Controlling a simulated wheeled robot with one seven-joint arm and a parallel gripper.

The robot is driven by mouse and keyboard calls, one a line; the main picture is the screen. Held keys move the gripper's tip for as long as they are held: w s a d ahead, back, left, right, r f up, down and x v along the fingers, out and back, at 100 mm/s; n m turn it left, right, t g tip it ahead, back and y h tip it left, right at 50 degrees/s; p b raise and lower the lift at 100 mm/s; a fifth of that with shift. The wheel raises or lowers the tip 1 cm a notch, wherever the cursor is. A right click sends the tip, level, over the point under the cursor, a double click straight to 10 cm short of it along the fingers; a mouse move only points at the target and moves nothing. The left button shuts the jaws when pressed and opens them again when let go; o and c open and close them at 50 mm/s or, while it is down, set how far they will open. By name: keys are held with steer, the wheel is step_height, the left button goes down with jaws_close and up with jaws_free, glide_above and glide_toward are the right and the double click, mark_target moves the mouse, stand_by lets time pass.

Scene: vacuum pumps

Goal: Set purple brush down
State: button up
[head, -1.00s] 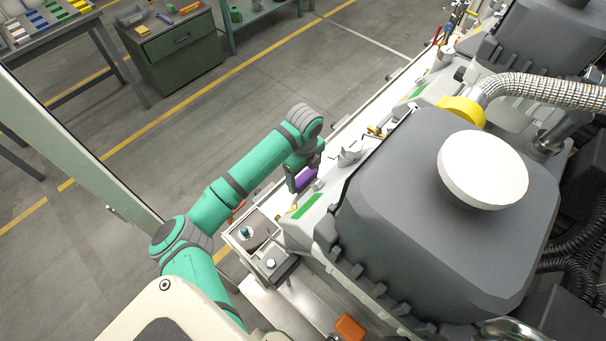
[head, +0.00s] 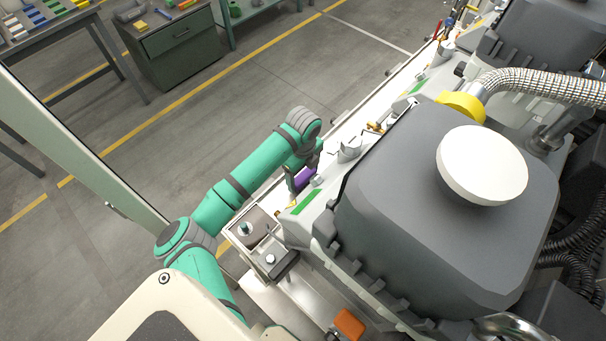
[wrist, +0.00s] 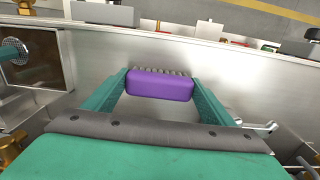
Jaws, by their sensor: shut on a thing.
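The purple brush (wrist: 160,86) is a block with dark bristles along its far edge in the wrist view. It sits between the two green fingers of my gripper (wrist: 161,90), which is shut on it. In the head view the brush (head: 303,178) shows as a small purple patch below the end of my green arm, beside the grey pump housing. My gripper (head: 301,182) is partly hidden there by the arm. A pale metal surface lies under or behind the brush in the wrist view; I cannot tell whether they touch.
The large grey pump (head: 440,220) with a white round cap (head: 482,165) stands right of my gripper. A metal ledge with small fittings runs along its left side. An orange block (head: 349,323) lies at the bottom. A green cabinet (head: 177,45) stands far across the open floor.

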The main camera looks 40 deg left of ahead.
steer(key=shift+f, duration=0.15)
steer(key=o, duration=1.3)
step_height(320, 180, up, 11)
steer(key=shift+f, duration=0.1)
jaws_close()
stand_by(1.3)
